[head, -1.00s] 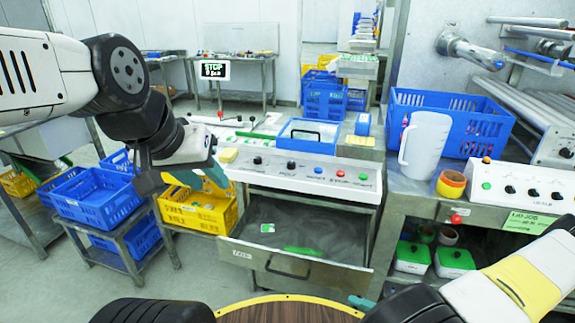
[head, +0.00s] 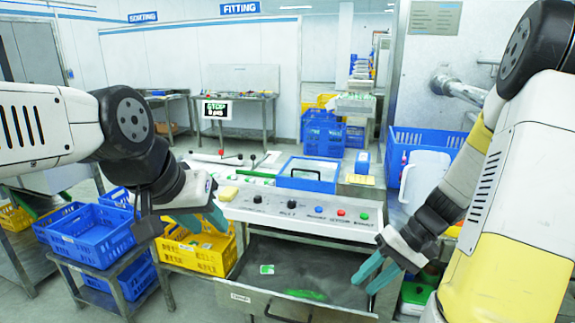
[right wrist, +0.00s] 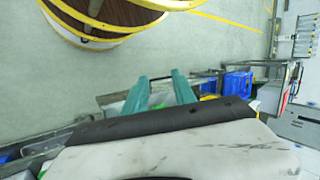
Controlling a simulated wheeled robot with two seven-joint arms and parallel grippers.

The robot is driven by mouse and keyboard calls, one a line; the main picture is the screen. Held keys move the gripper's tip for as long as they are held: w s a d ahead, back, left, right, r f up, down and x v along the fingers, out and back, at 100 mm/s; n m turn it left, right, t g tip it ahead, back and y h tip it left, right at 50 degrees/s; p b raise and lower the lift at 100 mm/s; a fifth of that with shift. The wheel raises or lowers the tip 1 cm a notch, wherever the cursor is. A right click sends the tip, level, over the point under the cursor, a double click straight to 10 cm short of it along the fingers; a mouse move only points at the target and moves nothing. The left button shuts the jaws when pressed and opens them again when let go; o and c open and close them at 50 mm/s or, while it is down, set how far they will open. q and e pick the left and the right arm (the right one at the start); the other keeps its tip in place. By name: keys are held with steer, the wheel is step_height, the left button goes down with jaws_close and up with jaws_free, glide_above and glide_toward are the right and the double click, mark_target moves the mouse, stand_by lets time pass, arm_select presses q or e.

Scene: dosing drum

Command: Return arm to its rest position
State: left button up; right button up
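My right arm comes in from the right in the head view. Its gripper (head: 374,275) hangs with teal fingers pointing down over the right part of the open drawer (head: 268,303). In the right wrist view the two fingers (right wrist: 160,92) stand apart with nothing between them. My left gripper (head: 199,221) is at the left, near the left end of the control panel (head: 300,212) and above the yellow crate (head: 195,252). Its teal fingertips show apart, with nothing seen between them.
Blue crates (head: 90,235) stand on a low stand at the left. A blue-framed box (head: 308,174) sits behind the panel. A white jug (head: 424,180) and a blue crate (head: 425,143) are close behind my right arm. The drawer holds a green item (head: 305,295).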

steer(key=s+a+r+t+h, duration=0.2)
steer(key=s+r+t, duration=0.1)
steer(key=r, duration=0.7)
steer(key=s+a+r+n+t+h, duration=0.1)
steer(key=s+a+r+t+h, duration=0.1)
steer(key=r, duration=0.8)
steer(key=shift+s+a+t+h, duration=0.2)
steer(key=shift+s+t+h, duration=0.4)
steer(key=shift+t, duration=0.4)
